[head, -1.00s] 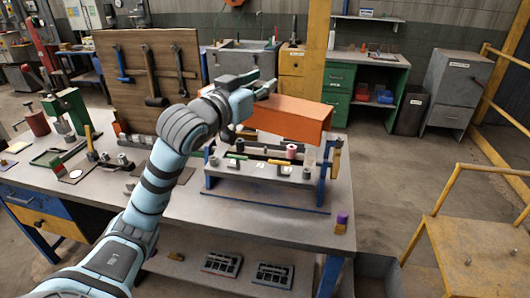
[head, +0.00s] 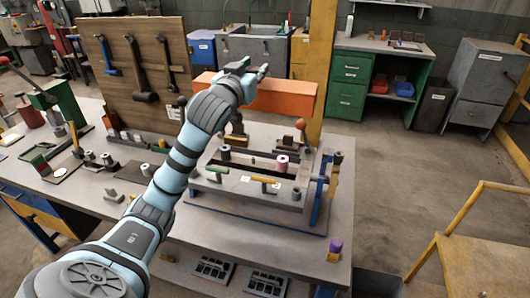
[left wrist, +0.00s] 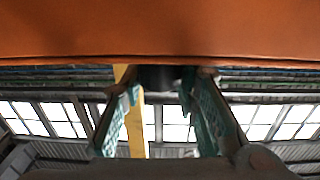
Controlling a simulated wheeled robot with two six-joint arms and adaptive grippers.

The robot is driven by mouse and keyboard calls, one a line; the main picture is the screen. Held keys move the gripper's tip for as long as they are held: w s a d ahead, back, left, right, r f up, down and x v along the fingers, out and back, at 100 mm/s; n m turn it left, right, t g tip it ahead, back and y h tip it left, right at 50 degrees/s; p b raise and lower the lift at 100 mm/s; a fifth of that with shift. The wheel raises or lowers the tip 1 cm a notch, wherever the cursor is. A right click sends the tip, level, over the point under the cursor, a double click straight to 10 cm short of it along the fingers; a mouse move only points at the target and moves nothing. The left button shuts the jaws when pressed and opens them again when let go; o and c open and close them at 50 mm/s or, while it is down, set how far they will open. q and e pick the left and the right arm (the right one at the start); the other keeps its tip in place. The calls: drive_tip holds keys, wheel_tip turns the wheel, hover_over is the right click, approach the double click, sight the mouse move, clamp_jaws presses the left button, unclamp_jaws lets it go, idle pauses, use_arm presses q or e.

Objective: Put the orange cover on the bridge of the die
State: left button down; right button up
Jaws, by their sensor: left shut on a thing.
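The orange cover (head: 285,97) is a long box-like piece held in the air behind and above the die (head: 238,190). My left gripper (head: 256,72) is at its upper side. In the left wrist view, the cover (left wrist: 160,32) fills the top, and my fingers (left wrist: 163,112) are on either side of a short dark knob (left wrist: 158,78) below its edge. The die is a grey block with a long dark slot on a blue-edged base on the bench. A pink-and-white spool (head: 282,163) and small green and yellow handles are on it. I cannot clearly make out the bridge. My right gripper is not in view.
A tool board (head: 140,60) with hanging hammers stands at the back left. A yellow post (head: 306,45) rises behind the cover. A ball-topped lever (head: 301,125) stands at the die's back. A purple-topped piece (head: 335,246) is at the bench's front right.

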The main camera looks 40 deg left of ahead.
use_arm(q)
drive_tip(key=f+b, duration=0.1)
drive_tip(key=f, duration=0.5)
drive_tip(key=f+b, duration=0.1)
drive_tip(key=f, duration=0.5)
drive_tip(key=s+f+b, duration=0.1)
drive_tip(key=f, duration=0.6)
drive_tip(key=shift+s+f+b, duration=0.15)
drive_tip(key=shift+f+b, duration=0.05)
drive_tip(key=shift+b, duration=0.1)
drive_tip(key=shift+s+r, duration=0.15)
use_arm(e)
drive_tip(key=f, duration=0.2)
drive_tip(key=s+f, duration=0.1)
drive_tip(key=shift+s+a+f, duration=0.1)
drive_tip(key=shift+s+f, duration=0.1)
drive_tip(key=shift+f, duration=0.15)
use_arm(q)
drive_tip(key=c, duration=1.2)
unclamp_jaws()
drive_tip(key=shift+c, duration=0.2)
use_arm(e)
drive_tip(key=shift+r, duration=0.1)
